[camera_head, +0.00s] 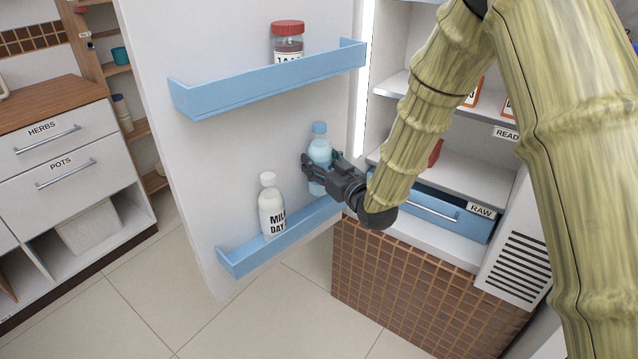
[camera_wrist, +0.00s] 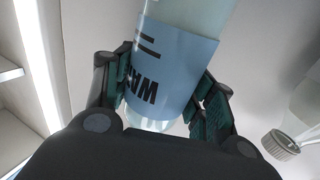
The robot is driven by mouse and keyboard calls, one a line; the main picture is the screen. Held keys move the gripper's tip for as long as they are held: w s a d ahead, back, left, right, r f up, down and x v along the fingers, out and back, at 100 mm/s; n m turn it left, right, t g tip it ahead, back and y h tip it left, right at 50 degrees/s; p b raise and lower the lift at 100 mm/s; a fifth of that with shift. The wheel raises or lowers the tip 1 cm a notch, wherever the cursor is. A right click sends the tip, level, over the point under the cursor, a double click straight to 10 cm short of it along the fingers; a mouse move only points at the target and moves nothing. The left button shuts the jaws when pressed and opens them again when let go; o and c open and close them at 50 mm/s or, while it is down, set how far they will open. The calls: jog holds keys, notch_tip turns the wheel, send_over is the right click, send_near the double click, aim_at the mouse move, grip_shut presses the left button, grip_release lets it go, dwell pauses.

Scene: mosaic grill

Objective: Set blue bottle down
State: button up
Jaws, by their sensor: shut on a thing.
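The blue bottle (camera_head: 319,150) has a blue cap and a pale blue body, and it stands upright at the lower door shelf (camera_head: 240,262). My gripper (camera_head: 322,174) is shut on its lower body from the right. In the wrist view the bottle (camera_wrist: 178,50) sits between the two dark finger pads of the gripper (camera_wrist: 165,95), with a blue label partly reading "WA".
A white milk bottle (camera_head: 271,205) stands on the same shelf to the left; its cap (camera_wrist: 281,143) shows in the wrist view. A red-lidded jar (camera_head: 288,42) stands on the upper door shelf (camera_head: 270,82). The fridge's blue RAW drawer (camera_head: 432,205) lies right of my gripper.

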jog(key=shift+w+a+f, duration=0.2)
jog(key=shift+w+f, duration=0.1)
jog(key=shift+f, duration=0.2)
jog(key=shift+f+b, duration=0.35)
jog(key=shift+f, duration=2.6)
jog(key=shift+f, duration=0.15)
jog(key=o, duration=1.4)
jog(key=v, duration=1.2)
